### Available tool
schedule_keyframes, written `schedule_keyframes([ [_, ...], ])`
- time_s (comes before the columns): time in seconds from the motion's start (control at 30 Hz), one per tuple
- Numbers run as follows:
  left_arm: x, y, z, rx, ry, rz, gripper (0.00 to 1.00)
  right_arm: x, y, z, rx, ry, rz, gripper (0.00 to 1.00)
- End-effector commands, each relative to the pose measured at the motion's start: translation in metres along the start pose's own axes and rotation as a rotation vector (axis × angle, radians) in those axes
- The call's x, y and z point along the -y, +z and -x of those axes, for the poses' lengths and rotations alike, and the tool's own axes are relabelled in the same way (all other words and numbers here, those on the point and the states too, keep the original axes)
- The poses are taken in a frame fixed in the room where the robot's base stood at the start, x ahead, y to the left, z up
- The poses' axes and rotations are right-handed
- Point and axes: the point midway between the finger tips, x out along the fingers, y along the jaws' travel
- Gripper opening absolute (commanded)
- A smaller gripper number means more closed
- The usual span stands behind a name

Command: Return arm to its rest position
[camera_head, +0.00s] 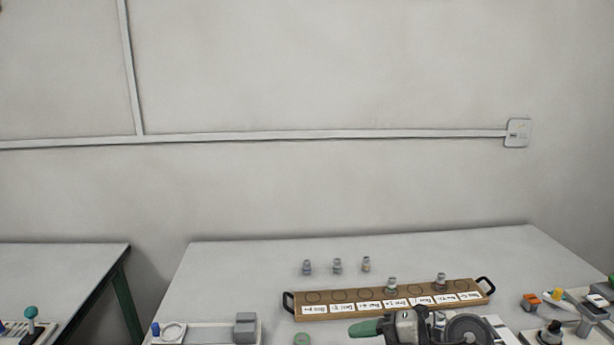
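A grey, black and green mechanical piece (405,326) shows at the bottom edge, in front of the wooden rack. It looks like part of my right arm and gripper, but it is cut off by the frame. I cannot tell its fingers apart or whether they hold anything. A dark round part (467,329) shows just right of it. No part of my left arm or gripper is in view.
A wooden rack (333,311) with black handles and white labels lies on the table (230,275). Two small containers (391,284) (441,281) stand on it. Three more (337,266) stand behind. Trays flank its front (190,334) (560,338). The table's back left is clear.

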Motion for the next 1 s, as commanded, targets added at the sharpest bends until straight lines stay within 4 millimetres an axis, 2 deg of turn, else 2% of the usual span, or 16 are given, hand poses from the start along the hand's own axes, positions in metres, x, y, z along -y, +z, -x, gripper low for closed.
schedule_keyframes([
  [0.03,0.000,0.000,0.000,0.000,0.000,0.000,0.43,-0.010,-0.016,-0.008,-0.037,0.158,-0.019,0.54],
  [0.1,0.000,0.000,0.000,0.000,0.000,0.000,0.43,-0.028,-0.030,-0.007,-0.047,0.392,-0.061,0.54],
  [0.17,0.000,0.000,0.000,0.000,0.000,0.000,0.43,-0.041,-0.035,0.000,-0.023,0.581,-0.119,0.54],
  [0.27,0.000,0.000,0.000,0.000,0.000,0.000,0.43,-0.049,-0.031,0.022,0.077,0.861,-0.260,0.54],
  [0.37,0.000,-0.001,0.000,-0.001,0.000,0.000,0.43,-0.037,-0.016,0.049,0.245,1.073,-0.450,0.54],
  [0.47,0.000,-0.001,0.000,-0.001,0.000,0.000,0.43,-0.002,0.001,0.073,0.463,1.197,-0.680,0.54],
  [0.53,0.000,-0.001,0.000,-0.002,0.000,0.000,0.43,0.034,0.009,0.085,0.633,1.222,-0.859,0.54],
  [0.63,0.000,-0.002,0.000,-0.003,0.000,0.000,0.43,0.095,0.009,0.096,0.871,1.166,-1.121,0.54],
  [0.7,0.000,-0.002,0.000,-0.004,0.000,0.000,0.43,0.134,0.000,0.098,1.003,1.080,-1.276,0.54],
  [0.8,0.000,-0.002,0.000,-0.004,0.000,0.000,0.43,0.178,-0.019,0.098,1.137,0.937,-1.449,0.54],
  [1.0,0.000,-0.003,0.000,-0.004,0.000,0.000,0.43,0.238,-0.064,0.094,1.286,0.644,-1.689,0.54],
])
